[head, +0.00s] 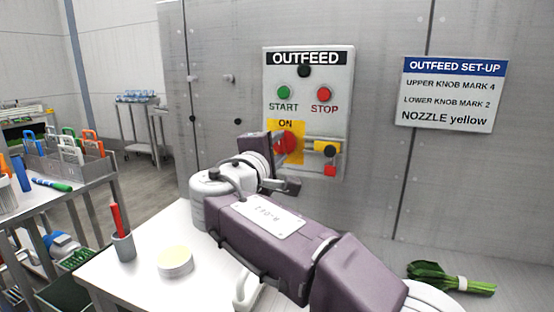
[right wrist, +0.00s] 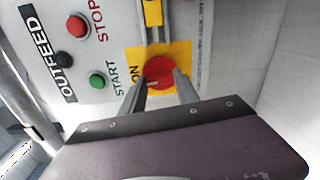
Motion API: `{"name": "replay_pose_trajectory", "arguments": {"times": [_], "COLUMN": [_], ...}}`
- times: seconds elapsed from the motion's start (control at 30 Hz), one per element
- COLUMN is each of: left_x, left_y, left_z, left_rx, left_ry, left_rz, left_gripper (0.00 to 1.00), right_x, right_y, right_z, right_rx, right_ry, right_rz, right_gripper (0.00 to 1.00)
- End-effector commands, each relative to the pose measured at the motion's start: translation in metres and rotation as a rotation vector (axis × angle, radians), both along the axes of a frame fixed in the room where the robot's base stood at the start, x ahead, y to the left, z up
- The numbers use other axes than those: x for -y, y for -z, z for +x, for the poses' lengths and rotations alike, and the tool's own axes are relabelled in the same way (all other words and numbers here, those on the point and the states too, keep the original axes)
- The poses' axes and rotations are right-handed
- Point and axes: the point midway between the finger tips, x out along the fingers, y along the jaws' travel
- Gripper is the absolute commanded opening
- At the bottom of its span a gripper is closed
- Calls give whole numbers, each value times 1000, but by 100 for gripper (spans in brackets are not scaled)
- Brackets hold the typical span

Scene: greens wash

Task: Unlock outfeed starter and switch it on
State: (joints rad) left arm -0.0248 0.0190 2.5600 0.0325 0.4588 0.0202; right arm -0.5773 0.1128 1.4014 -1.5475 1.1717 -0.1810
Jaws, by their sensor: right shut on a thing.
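The grey OUTFEED starter panel (head: 341,90) is on the metal wall, with a green START button (head: 284,93) and a red STOP button (head: 324,95). Below them a red rotary switch (head: 289,143) sits on a yellow plate (head: 285,124) marked ON. To its right are a yellow bar with a black knob (head: 329,149) and a small red block (head: 330,171). My right gripper (right wrist: 159,84) is shut on the red switch (right wrist: 159,70), one finger on either side. My wrist hides part of the plate in the head view. My left gripper is out of view.
A white table (head: 130,277) below holds a cup with a red pen (head: 122,245), a round tub (head: 174,262) and bound greens (head: 450,279). A white looped thing (head: 247,290) is partly behind my arm. An OUTFEED SET-UP sign (head: 452,94) hangs right.

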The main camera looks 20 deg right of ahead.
Motion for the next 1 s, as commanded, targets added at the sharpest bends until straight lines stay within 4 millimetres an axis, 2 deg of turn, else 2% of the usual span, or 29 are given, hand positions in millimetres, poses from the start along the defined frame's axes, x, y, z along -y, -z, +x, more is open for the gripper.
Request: {"name": "replay_pose_trajectory", "arguments": {"times": [0.03, 0.3, 0.87, 0.9, 0.97, 1.0], "left_x": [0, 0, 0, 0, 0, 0], "left_y": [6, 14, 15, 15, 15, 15], "left_z": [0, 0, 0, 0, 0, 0], "left_rx": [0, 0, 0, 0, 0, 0], "left_ry": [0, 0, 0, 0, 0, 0], "left_rz": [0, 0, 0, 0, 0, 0], "left_gripper": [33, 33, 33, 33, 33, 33], "right_x": [0, 0, 0, 0, 0, 0], "right_y": [4, 3, 1, 1, 1, 1], "right_z": [0, 0, 0, 0, 0, 0], "right_rx": [12, 60, 74, 74, 74, 74], "right_ry": [1, 1, 1, 1, 1, 1], "right_rz": [19, 94, 115, 114, 114, 114], "right_gripper": [0, 0, 0, 46, 59, 59]}}
